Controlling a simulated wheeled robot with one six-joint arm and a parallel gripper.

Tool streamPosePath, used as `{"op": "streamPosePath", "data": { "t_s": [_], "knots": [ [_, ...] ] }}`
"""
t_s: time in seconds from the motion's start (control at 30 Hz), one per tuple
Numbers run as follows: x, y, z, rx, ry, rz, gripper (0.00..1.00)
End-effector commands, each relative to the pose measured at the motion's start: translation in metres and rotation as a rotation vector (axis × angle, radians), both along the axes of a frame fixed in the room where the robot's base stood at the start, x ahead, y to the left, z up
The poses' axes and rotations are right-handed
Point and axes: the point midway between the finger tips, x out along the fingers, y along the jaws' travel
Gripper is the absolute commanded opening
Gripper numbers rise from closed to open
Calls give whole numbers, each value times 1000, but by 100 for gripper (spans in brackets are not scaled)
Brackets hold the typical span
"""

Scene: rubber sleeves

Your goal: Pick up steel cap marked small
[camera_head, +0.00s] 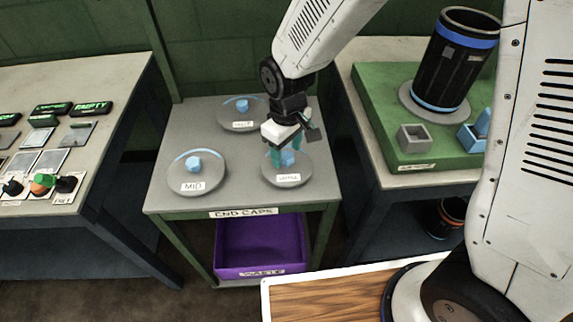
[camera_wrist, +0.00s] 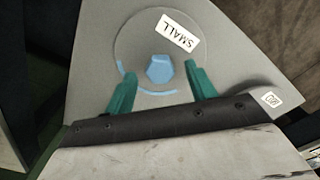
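The steel cap marked small (camera_head: 288,176) is a round grey disc with a blue hexagonal knob, lying at the front right of the end caps table (camera_head: 160,202). In the wrist view its SMALL label and knob show, and the cap (camera_wrist: 138,50) lies flat beyond the fingertips. My gripper (camera_head: 285,157) is above this cap with its teal fingers pointing down at the knob. In the wrist view my gripper (camera_wrist: 158,80) is open, one finger on each side of the knob with gaps between.
A cap marked MID (camera_head: 196,173) lies to the left and another cap (camera_head: 240,113) lies behind. A purple waste bin (camera_head: 262,246) stands below. A green board (camera_head: 386,75) with a black cylinder (camera_head: 449,62) is at right. A control panel desk (camera_head: 120,72) is at left.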

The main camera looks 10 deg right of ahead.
Motion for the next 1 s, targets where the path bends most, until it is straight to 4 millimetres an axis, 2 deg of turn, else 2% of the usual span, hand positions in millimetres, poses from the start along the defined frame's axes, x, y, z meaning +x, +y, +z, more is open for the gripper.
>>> {"op": "streamPosePath", "data": {
  "t_s": [0.03,0.1,0.2,0.63,1.0],
  "knots": [
    [0,0,0,0,0,0,43],
    [0,0,0,0,0,0,23],
    [0,0,0,0,0,0,0],
    [0,0,5,1,-1,0,0],
    [0,-2,38,1,-1,-3,0]
  ]
}}
